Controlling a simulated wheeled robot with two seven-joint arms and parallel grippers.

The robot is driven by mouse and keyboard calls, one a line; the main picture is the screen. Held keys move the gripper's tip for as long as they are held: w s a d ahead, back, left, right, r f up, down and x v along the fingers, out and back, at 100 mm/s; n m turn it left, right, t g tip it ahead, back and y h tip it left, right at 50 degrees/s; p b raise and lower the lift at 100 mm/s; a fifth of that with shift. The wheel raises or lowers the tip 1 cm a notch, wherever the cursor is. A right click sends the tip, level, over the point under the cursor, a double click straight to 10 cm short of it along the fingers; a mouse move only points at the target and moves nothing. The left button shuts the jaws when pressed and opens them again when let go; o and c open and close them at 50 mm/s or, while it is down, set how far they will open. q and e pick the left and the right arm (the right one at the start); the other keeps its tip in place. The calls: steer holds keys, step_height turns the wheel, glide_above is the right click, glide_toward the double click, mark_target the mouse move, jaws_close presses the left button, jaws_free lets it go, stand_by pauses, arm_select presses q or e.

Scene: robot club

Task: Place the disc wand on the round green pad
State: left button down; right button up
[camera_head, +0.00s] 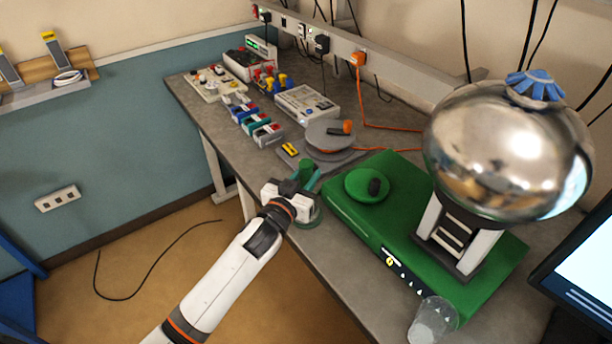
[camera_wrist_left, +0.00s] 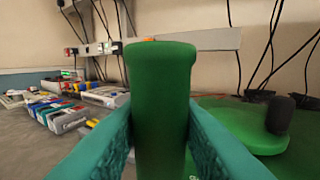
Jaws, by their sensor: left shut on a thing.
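My left gripper (camera_head: 305,180) is shut on an upright green cylindrical handle (camera_head: 306,167), which looks like the disc wand's. In the left wrist view the handle (camera_wrist_left: 162,110) stands between my two teal fingers. In the head view a dark green round edge (camera_head: 316,217) shows below the gripper, mostly hidden by it; I cannot tell whether it touches the table. A round green pad (camera_head: 355,187) with a short black knob (camera_head: 375,187) on it lies on the green base, to the right of the gripper. The pad also shows in the left wrist view (camera_wrist_left: 255,140). My right gripper is out of view.
A large metal sphere (camera_head: 500,150) on a white and dark stand rises from the green base (camera_head: 345,212), right of the pad. A grey disc (camera_head: 325,136) with an orange cable lies behind the gripper. Several devices fill the back left. A clear cup (camera_head: 432,322) is in front.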

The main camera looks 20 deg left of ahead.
arm_select(q)
steer(key=c, duration=1.5)
jaws_free()
steer(key=shift+f, duration=0.2)
steer(key=shift+c, duration=0.2)
steer(key=o, duration=0.4)
steer(key=shift+r, duration=0.1)
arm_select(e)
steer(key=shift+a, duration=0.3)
arm_select(q)
steer(key=shift+o, duration=0.2)
steer(key=shift+s+r, duration=0.1)
steer(key=shift+s, duration=0.05)
steer(key=s+a+b, duration=0.2)
steer(key=s, duration=0.9)
steer(key=shift+s+a, duration=0.15)
steer(key=shift+s, duration=0.1)
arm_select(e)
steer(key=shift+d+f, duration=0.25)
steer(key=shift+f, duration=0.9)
